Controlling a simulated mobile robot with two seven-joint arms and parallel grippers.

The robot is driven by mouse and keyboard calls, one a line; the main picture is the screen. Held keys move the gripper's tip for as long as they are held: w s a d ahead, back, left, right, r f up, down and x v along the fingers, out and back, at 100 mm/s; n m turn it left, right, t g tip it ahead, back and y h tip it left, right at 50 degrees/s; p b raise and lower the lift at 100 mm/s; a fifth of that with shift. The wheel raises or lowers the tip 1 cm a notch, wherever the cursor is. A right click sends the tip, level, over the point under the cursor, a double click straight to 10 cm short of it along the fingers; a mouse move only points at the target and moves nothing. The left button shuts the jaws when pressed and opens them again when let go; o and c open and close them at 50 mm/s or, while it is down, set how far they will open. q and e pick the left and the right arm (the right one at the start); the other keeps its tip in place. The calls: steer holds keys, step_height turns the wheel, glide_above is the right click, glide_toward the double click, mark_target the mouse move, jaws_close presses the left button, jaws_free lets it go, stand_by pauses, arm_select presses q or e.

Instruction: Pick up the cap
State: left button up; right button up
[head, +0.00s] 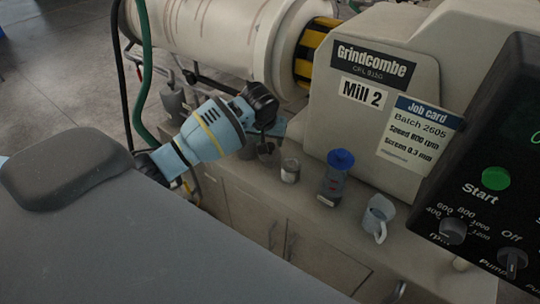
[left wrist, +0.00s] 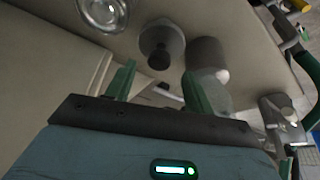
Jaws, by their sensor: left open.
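A blue cap (head: 341,160) sits on top of an upright dark bottle (head: 333,186) on the bench, in the middle of the head view. My left gripper (head: 270,138) is to the left of the bottle and apart from it, low over the bench. In the left wrist view its two green fingers (left wrist: 158,74) stand apart with nothing held. Just beyond them is a grey round piece with a dark knob (left wrist: 159,57); I cannot tell what it is. The blue cap is not recognisable in that view. My right gripper is not in view.
A small jar (head: 290,170) stands between my left gripper and the bottle. A pale mug (head: 377,218) stands to the bottle's right. The mill housing (head: 370,130) rises close behind. The left wrist view shows a glass jar (left wrist: 103,13) and a brown cylinder (left wrist: 207,55).

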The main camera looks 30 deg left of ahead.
mark_target(271, 144)
arm_select(q)
steer(key=shift+x, duration=2.2)
steer(key=shift+d, duration=0.15)
jaws_close()
steer(key=shift+r, duration=0.45)
step_height(271, 144, up, 2)
steer(key=shift+r, duration=0.2)
steer(key=s+a+r, duration=0.1)
steer(key=s+a, duration=0.1)
steer(key=s, duration=0.5)
steer(key=s+a, duration=0.2)
steer(key=s, duration=0.6)
steer(key=shift+s+r, duration=0.25)
steer(key=shift+r, duration=0.1)
steer(key=shift+a, duration=0.15)
